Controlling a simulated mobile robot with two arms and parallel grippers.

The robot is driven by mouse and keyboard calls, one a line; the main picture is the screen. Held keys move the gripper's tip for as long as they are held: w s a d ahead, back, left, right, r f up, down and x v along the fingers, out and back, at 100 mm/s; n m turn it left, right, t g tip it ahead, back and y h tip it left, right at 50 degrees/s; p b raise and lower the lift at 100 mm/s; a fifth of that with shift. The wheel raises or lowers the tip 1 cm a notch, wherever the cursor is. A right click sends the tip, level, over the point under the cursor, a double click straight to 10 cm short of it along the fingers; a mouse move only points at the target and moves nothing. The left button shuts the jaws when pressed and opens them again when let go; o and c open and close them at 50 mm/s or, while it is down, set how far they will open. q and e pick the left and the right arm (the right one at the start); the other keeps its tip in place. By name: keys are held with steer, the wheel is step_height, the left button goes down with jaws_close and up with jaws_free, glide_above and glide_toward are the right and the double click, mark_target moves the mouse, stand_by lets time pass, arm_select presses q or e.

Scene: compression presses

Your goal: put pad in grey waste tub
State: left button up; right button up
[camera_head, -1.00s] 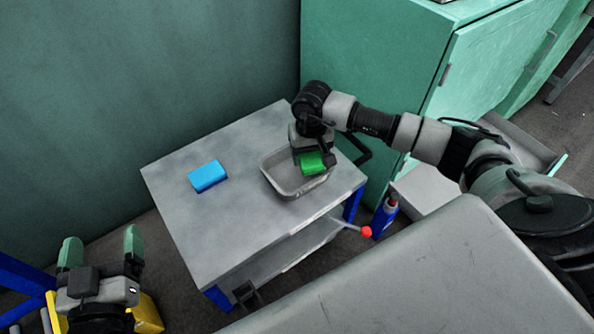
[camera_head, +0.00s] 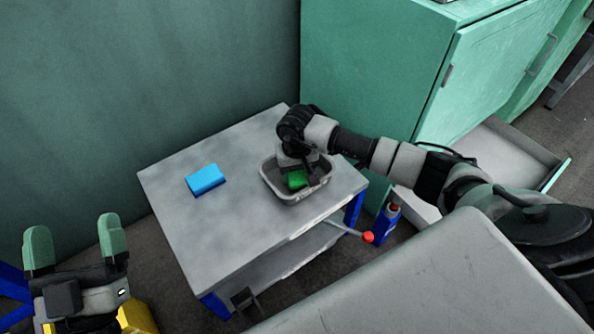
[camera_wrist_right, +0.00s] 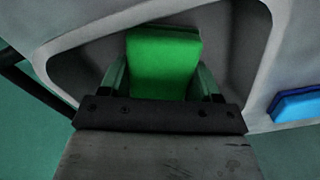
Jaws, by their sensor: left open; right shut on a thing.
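The green pad (camera_head: 297,179) is between the fingers of my right gripper (camera_head: 305,177), which is shut on it. In the head view the pad is inside the rim of the grey tub (camera_head: 291,200), low in its opening. In the right wrist view the pad (camera_wrist_right: 164,62) shows between the two fingers, with the tub's rim (camera_wrist_right: 150,14) around it. I cannot tell whether the pad touches the tub's floor. My left gripper (camera_head: 76,243) is open and empty at the lower left, away from the table.
The tub stands on a grey table (camera_head: 235,235). A blue block (camera_head: 206,179) lies on the table left of the tub; it also shows in the wrist view (camera_wrist_right: 297,105). A green cabinet (camera_head: 380,90) stands behind. A blue bottle (camera_head: 384,222) stands right of the table.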

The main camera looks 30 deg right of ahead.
steer(key=shift+f, duration=0.1)
steer(key=o, duration=0.8)
steer(key=shift+o, duration=0.2)
